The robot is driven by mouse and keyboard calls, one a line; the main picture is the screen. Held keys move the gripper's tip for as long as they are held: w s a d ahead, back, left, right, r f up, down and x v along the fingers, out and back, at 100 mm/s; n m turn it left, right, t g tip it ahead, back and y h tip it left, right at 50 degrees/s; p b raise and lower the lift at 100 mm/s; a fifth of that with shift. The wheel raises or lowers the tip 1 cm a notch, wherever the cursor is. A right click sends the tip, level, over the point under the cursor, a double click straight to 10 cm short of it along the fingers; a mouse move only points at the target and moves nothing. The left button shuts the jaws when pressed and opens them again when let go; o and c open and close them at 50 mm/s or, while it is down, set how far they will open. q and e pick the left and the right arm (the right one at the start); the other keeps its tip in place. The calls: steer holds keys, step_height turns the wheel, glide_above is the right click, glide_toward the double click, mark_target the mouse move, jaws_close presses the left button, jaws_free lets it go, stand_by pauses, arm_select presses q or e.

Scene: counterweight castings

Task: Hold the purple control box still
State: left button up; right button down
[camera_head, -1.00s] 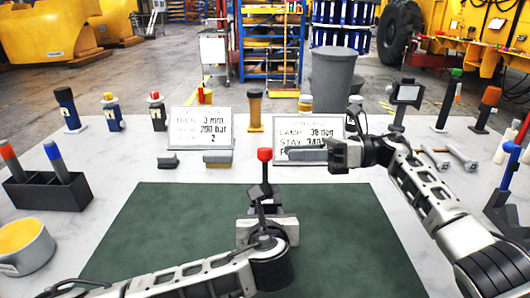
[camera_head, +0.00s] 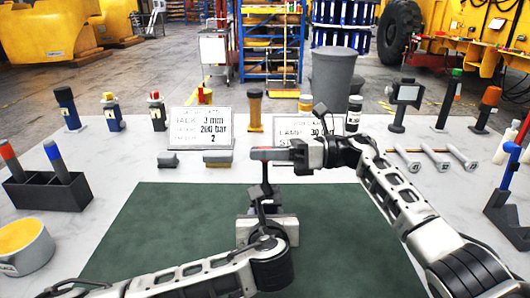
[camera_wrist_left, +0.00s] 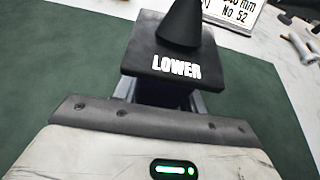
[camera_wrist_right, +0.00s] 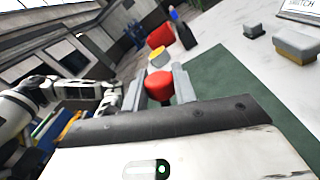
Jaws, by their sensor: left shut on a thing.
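The control box shows in the left wrist view as a dark box (camera_wrist_left: 146,56) with a black cone-shaped boot and the word LOWER on top. Its purple colour is hard to make out. My left gripper (camera_head: 265,213) is shut on its body, over the green mat; the arm hides much of the box in the head view. A lever rises from the box to a red knob (camera_wrist_right: 159,84). My right gripper (camera_head: 276,154) is open at the lever's top, its fingers either side of the knob. I cannot tell whether they touch it.
The green mat (camera_head: 150,235) is otherwise clear. Behind it stand two printed signs (camera_head: 199,127) and low grey blocks (camera_head: 168,160). A dark holder (camera_head: 48,194) and a yellow-topped pot (camera_head: 24,247) are at left.

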mark_target(266, 167)
steer(key=s+n, duration=0.3)
steer(key=n, duration=0.1)
steer(key=shift+d+r, duration=0.15)
steer(key=shift+r, duration=0.15)
steer(key=shift+s+f+n, duration=0.15)
steer(key=shift+s+n, duration=1.05)
steer(key=shift+n, duration=0.5)
steer(key=c, duration=1.1)
jaws_free()
